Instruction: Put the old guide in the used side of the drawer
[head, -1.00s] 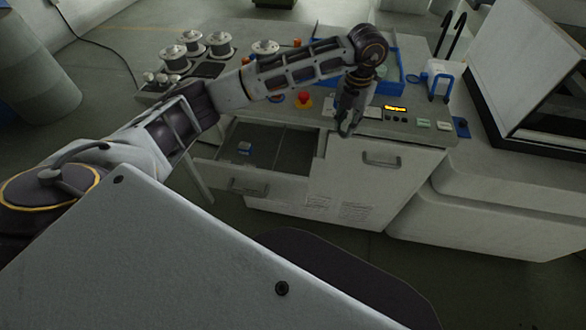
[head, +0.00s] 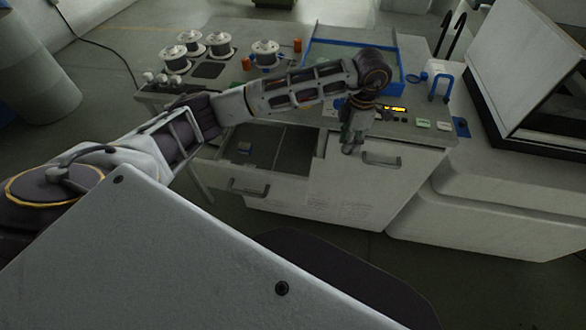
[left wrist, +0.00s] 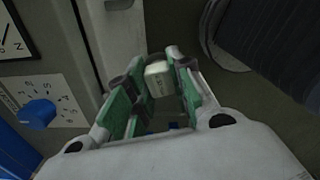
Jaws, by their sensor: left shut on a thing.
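My left gripper (head: 352,142) is in front of the upper edge of the white cabinet, to the right of the open drawer (head: 225,178). In the left wrist view its green-padded fingers (left wrist: 155,92) are shut on a small whitish block with faint marks, which I take to be the old guide (left wrist: 158,78). In the head view the block cannot be made out. The drawer has two compartments with a divider between them. A small blue-grey thing (head: 244,148) lies in the left one; the right one looks empty. I cannot read any side label. My right gripper is not in view.
A closed door or drawer handle (head: 381,160) is right of the gripper. A blue knob (left wrist: 38,114) shows in the left wrist view.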

